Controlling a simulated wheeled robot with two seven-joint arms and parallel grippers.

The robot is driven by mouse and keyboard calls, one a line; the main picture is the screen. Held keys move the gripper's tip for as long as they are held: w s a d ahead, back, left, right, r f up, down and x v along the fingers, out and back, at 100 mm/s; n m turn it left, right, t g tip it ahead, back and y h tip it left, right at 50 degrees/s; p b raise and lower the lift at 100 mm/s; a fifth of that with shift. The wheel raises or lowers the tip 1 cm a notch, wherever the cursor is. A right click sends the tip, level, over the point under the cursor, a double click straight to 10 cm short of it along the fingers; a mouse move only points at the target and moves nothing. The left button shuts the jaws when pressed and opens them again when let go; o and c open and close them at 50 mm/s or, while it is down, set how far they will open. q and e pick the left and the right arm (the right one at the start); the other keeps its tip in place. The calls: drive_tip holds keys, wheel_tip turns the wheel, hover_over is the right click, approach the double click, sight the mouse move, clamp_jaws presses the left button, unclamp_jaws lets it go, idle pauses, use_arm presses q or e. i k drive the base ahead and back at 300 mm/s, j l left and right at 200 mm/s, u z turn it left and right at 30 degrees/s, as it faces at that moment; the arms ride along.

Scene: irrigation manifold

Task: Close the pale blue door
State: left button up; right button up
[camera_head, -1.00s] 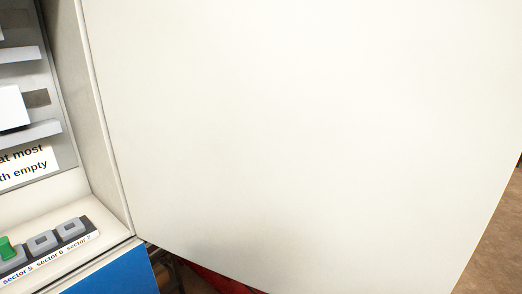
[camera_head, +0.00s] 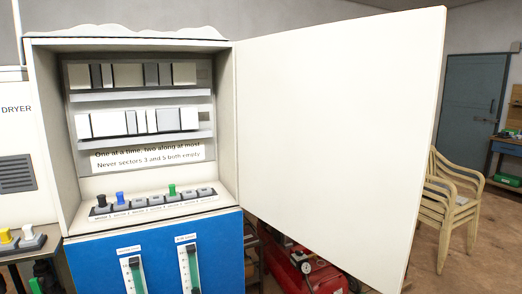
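A large cabinet door (camera_head: 335,140) stands wide open to the right of the cabinet, hinged on its right side. Its visible inner face looks off-white, not pale blue; its outer face is hidden. The open cabinet (camera_head: 230,120) has two shelves (camera_head: 140,95) of white and grey blocks. Below them is a sign (camera_head: 147,155) and a row of sockets (camera_head: 155,201) with a black, a blue and a green peg. A grey-blue door (camera_head: 474,95) in the far wall at the right appears shut. Neither of my grippers is in view.
The blue lower front (camera_head: 150,262) carries two gauges. A red machine (camera_head: 300,272) stands below the open door. Stacked beige chairs (camera_head: 450,200) stand right of it, with bare floor around. A dryer (camera_head: 16,150) and a peg rack (camera_head: 22,244) are at the left.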

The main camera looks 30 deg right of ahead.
sight(335, 120)
drive_tip(key=l+u, duration=0.5)
drive_tip(key=l, duration=0.2)
drive_tip(key=l+u, duration=0.45)
drive_tip(key=l, duration=0.85)
drive_tip(key=k+l, duration=0.15)
drive_tip(key=l, duration=0.9)
drive_tip(key=k+l, duration=0.15)
drive_tip(key=l, duration=0.4)
